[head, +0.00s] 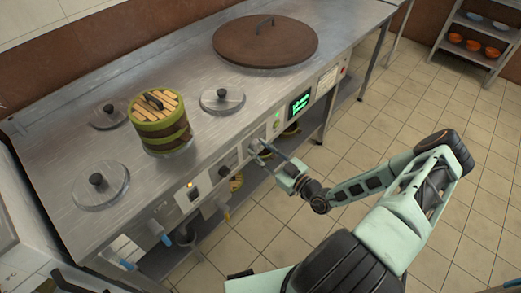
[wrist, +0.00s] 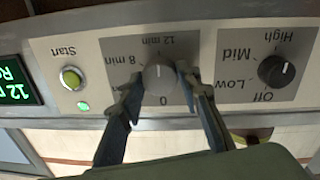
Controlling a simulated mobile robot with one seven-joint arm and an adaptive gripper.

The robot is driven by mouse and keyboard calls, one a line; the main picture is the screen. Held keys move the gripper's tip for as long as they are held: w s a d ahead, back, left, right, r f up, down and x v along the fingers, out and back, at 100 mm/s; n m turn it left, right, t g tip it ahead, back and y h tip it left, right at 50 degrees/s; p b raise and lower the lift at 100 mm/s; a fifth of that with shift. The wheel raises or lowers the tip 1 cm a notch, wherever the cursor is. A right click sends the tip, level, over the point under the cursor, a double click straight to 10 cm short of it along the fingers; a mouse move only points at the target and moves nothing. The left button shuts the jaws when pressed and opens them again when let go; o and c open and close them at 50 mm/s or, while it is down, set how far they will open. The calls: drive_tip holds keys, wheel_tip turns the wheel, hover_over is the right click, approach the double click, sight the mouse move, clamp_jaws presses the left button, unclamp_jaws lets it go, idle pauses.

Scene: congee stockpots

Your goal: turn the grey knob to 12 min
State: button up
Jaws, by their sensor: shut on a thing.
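The grey knob (wrist: 159,76) sits on a grey scale plate on the front panel in the wrist view, which shows the panel upside down. The plate's labels read 12 min above the knob, 8 min at its left and 0 below it. A faint pale mark on the knob appears to point up toward 12 min. My gripper (wrist: 161,84) is shut on the knob, one dark finger on each side. In the head view my gripper (head: 267,151) reaches the counter's front panel; the fingers largely hide the knob there.
A black knob (wrist: 277,71) with Off, Low, Mid and High labels is right of the grey knob in the wrist view. A Start button (wrist: 71,78) and a green-text display (wrist: 18,81) are left. The steel counter (head: 175,75) carries lids and a green-banded steamer (head: 160,128).

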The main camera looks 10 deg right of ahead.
drive_tip(key=o, duration=1.2)
drive_tip(key=shift+c, duration=0.2)
drive_tip(key=v, duration=1.2)
drive_tip(key=shift+a, duration=0.1)
